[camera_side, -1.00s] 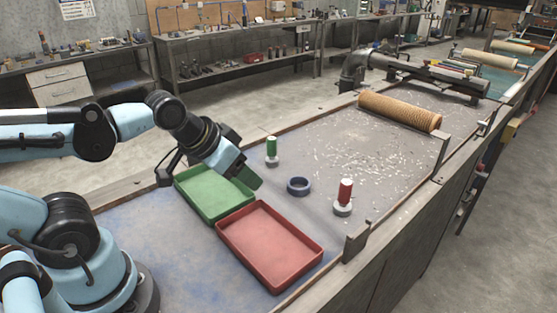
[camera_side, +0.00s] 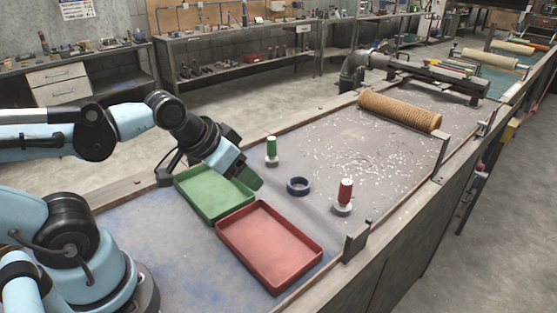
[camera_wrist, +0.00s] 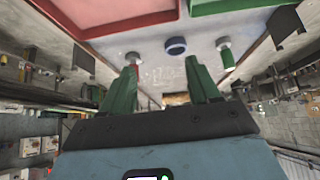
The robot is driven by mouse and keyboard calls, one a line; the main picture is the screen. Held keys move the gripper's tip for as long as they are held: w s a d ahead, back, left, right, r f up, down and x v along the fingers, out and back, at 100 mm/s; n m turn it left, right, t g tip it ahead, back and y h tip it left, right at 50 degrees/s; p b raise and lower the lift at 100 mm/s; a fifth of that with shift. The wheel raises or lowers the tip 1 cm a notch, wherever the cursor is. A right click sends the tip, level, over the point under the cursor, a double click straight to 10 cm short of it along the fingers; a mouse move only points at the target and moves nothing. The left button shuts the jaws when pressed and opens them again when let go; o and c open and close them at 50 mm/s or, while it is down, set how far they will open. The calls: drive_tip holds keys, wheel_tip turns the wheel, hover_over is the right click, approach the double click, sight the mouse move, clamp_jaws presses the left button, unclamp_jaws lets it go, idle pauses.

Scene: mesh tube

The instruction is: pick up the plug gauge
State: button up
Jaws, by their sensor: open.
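Two upright gauge-like pieces stand on the table, each a coloured handle on a round grey base. One is green (camera_side: 271,146), and the other is red (camera_side: 345,192). I cannot tell which one the task calls the plug gauge. My gripper (camera_side: 250,178) is open, with green fingers, above the green tray's right end and to the left of both pieces. In the wrist view my gripper (camera_wrist: 162,88) has its fingers spread with nothing between them. The grey bases of the two pieces show beyond the fingers; the left piece is partly hidden.
A blue ring (camera_side: 299,187) lies between the two pieces. A green tray (camera_side: 184,192) and a red tray (camera_side: 236,257) sit under and in front of my gripper. A ribbed tan roll (camera_side: 400,111) lies farther back. Pale scraps litter the table's middle.

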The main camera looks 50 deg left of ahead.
drive_tip(key=shift+w, duration=0.1)
drive_tip(key=w+d+r+n+g, duration=0.1)
drive_tip(key=w+d+r+g, duration=0.3)
drive_tip(key=w, duration=0.6)
drive_tip(key=n+g, duration=0.1)
drive_tip(key=g, duration=0.1)
approach(347, 183)
drive_tip(key=f, duration=0.5)
drive_tip(key=w+f, duration=0.1)
drive_tip(key=f, duration=0.6)
drive_tip(key=shift+w+a+f, duration=0.1)
drive_tip(key=shift+w+f, duration=0.1)
drive_tip(key=shift+f, duration=0.2)
clamp_jaws()
